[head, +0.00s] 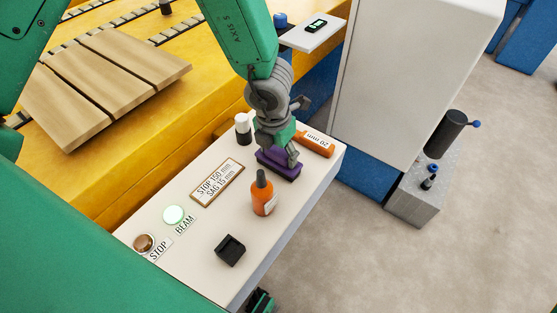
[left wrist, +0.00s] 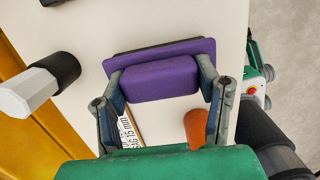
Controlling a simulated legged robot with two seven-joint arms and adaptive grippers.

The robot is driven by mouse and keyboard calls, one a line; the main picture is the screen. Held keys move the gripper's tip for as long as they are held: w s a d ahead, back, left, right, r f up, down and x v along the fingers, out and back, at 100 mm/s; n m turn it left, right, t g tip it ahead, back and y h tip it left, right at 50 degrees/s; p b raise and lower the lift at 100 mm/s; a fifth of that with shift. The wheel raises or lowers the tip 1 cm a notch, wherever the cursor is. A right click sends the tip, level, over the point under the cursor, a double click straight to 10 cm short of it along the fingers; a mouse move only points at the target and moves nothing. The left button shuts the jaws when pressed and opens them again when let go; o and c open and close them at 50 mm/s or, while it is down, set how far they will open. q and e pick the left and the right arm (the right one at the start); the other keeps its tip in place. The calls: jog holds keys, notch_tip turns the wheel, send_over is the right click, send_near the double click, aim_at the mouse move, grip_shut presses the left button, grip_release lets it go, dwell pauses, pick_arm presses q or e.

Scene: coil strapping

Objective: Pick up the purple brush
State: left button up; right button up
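The purple brush (head: 278,166) is at the right part of the white table top, below my left gripper (head: 277,152). In the left wrist view the purple brush (left wrist: 160,80) shows its raised grip block on a wider flat plate. The fingers of my left gripper (left wrist: 162,75) stand at the two ends of the grip block and look shut on it. I cannot tell whether the brush is lifted off the surface. I do not make out my right gripper in either view.
An orange bottle (head: 263,195) stands close in front of the brush. A label plate (head: 217,182), a lit button (head: 173,215) and a black block (head: 230,250) occupy the table's left and front.

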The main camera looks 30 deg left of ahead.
aim_at(280, 150)
pick_arm(q)
jog(key=shift+d, duration=0.2)
jog(key=shift+c, duration=1.3)
jog(key=shift+d+r, duration=0.15)
jog(key=shift+d, duration=0.4)
jog(key=shift+r, duration=0.15)
jog(key=shift+a+r, duration=0.2)
jog(key=shift+r, duration=0.1)
jog(key=r+p, duration=0.1)
jog(key=r, duration=0.1)
jog(key=r+p, duration=0.1)
jog(key=r, duration=0.3)
jog(key=shift+w+a+r+p, duration=0.1)
jog(key=shift+a+r+p, duration=0.2)
jog(key=shift+a+p, duration=0.1)
notch_tip(280, 150, up, 10)
jog(key=p, duration=0.2)
jog(key=shift+r+p, duration=0.15)
jog(key=shift+p, duration=0.2)
pick_arm(e)
jog(key=r, duration=0.5)
jog(key=shift+d+r, duration=0.15)
jog(key=shift+d, duration=0.1)
pick_arm(q)
jog(key=shift+d, duration=0.1)
